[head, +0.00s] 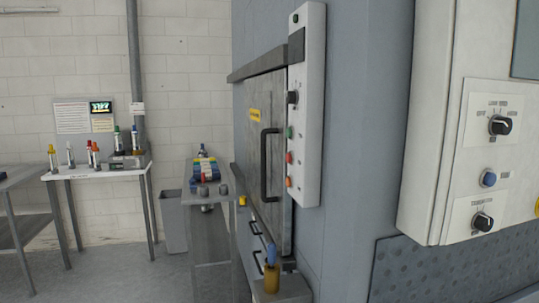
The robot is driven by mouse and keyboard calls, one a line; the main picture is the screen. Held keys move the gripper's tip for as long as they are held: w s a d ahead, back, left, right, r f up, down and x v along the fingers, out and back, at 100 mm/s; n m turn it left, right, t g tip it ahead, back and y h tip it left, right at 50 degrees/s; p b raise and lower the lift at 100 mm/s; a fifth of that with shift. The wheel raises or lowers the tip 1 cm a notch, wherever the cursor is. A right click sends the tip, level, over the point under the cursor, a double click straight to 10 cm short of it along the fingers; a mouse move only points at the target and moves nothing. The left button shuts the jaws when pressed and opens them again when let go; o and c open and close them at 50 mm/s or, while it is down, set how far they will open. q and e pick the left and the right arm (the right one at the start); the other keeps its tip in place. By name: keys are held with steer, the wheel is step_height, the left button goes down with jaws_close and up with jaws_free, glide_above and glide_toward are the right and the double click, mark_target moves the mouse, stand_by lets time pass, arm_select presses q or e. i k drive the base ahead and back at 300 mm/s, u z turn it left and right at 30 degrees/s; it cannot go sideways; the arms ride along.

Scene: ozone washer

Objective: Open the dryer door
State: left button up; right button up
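A grey metal door with a yellow label (255,115), which looks like the dryer door (254,150), is in the middle of the head view, seen at a steep angle. It appears shut against the blue-grey cabinet. A dark vertical bar handle (265,166) is on its right side. A pale control panel (308,110) with a black knob and green, red and orange buttons stands right beside the door. Neither of my grippers is in view.
A large white control box (430,120) with knobs juts out at the right. A yellow holder with a blue item (271,278) stands on a ledge below the door. A narrow bench (209,225) and a white table (95,174) with bottles stand left. Grey floor shows between them.

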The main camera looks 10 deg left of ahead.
mark_target(266, 107)
steer(key=u, duration=0.2)
steer(key=i, duration=0.6)
steer(key=u, duration=0.65)
